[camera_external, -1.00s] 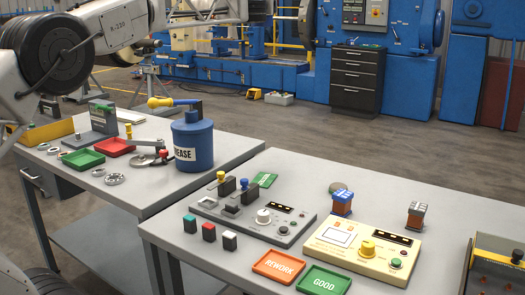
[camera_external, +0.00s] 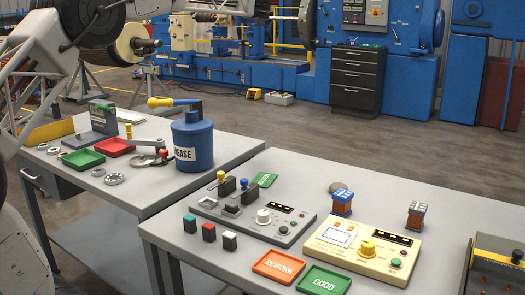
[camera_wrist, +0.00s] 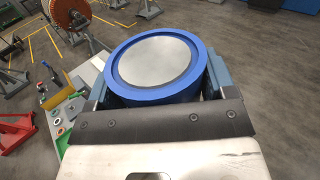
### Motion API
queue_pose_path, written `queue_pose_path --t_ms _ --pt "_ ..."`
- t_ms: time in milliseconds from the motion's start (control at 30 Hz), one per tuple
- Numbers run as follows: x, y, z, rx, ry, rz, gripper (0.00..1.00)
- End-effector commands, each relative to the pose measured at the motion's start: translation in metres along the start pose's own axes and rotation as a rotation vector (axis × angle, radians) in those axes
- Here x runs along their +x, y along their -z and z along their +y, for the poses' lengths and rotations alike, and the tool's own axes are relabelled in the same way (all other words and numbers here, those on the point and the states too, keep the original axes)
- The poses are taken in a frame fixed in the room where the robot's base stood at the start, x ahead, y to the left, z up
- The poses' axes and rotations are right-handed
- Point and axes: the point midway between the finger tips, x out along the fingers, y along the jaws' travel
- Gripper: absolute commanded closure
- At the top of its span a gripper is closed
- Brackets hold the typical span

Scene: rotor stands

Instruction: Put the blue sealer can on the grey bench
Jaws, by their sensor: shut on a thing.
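A round can with a blue rim and a silver-grey top (camera_wrist: 155,62) fills the middle of the wrist view; its side and any label are hidden. My gripper (camera_wrist: 157,84) is shut on it, one finger at each side. The can and gripper are outside the external view, where only my arm links show at upper left. Two grey benches show there, a left one (camera_external: 135,197) and a right one (camera_external: 455,225). Part of a bench with small parts (camera_wrist: 88,75) shows left of the can in the wrist view, apart from it.
A blue grease can (camera_external: 192,145) with a yellow-tipped handle stands on the left bench, near a red tray (camera_external: 116,146) and a green tray (camera_external: 84,158). The right bench holds control boxes (camera_external: 362,249) and small trays. The left bench's front middle is clear.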

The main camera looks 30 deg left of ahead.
Motion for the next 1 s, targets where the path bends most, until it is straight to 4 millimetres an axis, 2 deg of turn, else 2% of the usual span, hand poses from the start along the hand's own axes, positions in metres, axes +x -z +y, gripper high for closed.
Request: queue_pose_path --t_ms 400,1000 --pt "0.033 0.000 0.017 0.001 -0.182 0.000 0.59" --pt "0.072 0.002 0.042 0.000 -0.447 -0.001 0.59"
